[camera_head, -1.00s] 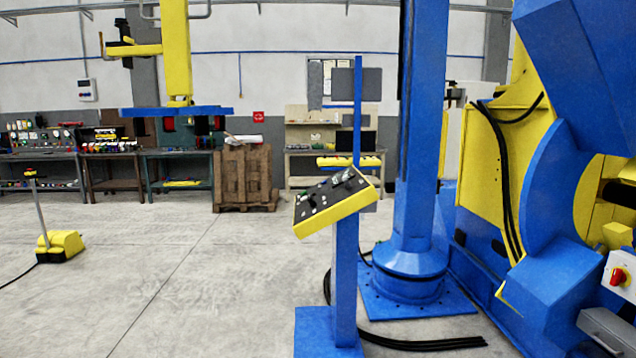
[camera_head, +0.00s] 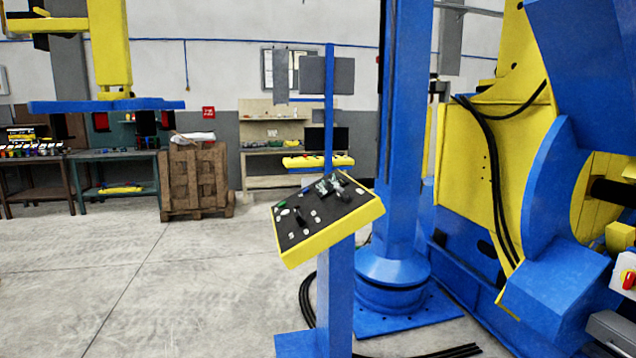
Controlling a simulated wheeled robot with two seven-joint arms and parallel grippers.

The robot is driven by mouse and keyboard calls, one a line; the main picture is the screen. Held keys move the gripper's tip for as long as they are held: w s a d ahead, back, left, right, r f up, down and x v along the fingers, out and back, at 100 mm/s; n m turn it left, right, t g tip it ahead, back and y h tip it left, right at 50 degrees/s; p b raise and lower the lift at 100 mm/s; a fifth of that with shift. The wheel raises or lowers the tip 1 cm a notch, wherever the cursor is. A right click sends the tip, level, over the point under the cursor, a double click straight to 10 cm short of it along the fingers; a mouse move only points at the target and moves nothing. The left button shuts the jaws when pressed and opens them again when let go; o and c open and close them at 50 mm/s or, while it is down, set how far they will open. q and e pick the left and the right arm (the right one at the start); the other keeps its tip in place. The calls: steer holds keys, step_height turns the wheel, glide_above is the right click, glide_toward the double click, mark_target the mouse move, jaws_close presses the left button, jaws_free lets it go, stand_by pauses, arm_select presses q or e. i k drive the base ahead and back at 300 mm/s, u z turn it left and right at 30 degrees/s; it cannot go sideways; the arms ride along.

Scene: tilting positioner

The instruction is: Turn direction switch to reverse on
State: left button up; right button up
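A yellow control box with a black sloped panel (camera_head: 318,221) stands on a blue post (camera_head: 336,290) near the middle of the head view. The panel carries several small knobs, buttons and pale labels, with a green button at its left edge. A dark lever or switch (camera_head: 301,224) stands on the lower left part of the panel. I cannot tell which control is the direction switch or how it is set. Neither of my grippers is in view.
A thick blue column (camera_head: 402,150) stands behind the panel. The large blue and yellow positioner (camera_head: 575,200) fills the right side, with a red and yellow switch (camera_head: 629,280) on a white box. Black cables lie on the floor. The floor (camera_head: 170,290) at left is open.

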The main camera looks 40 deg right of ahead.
mark_target(343, 196)
steer(key=z, duration=0.35)
steer(key=i, duration=1.2)
steer(key=z, duration=1.55)
steer(key=i, duration=0.75)
steer(key=z, duration=0.8)
